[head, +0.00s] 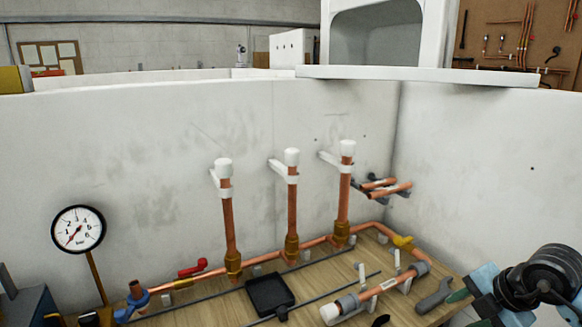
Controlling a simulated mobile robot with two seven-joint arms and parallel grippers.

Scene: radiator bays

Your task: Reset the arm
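My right arm comes in at the lower right edge, with a black round joint and teal parts. The teal end of my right gripper (484,294) is over the right end of the wooden bench, just right of a grey wrench (435,297). The frame edge cuts it off, and I cannot tell whether its fingers are open or shut. I see nothing clearly held in it. My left gripper is not in view.
The wooden bench carries upright copper pipes (292,205) with white caps, a red-handled valve (193,267), a yellow-handled valve (403,242), a black tray (270,293) and a short copper pipe (390,285). A pressure gauge (78,229) stands at left. White walls close off the back and right.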

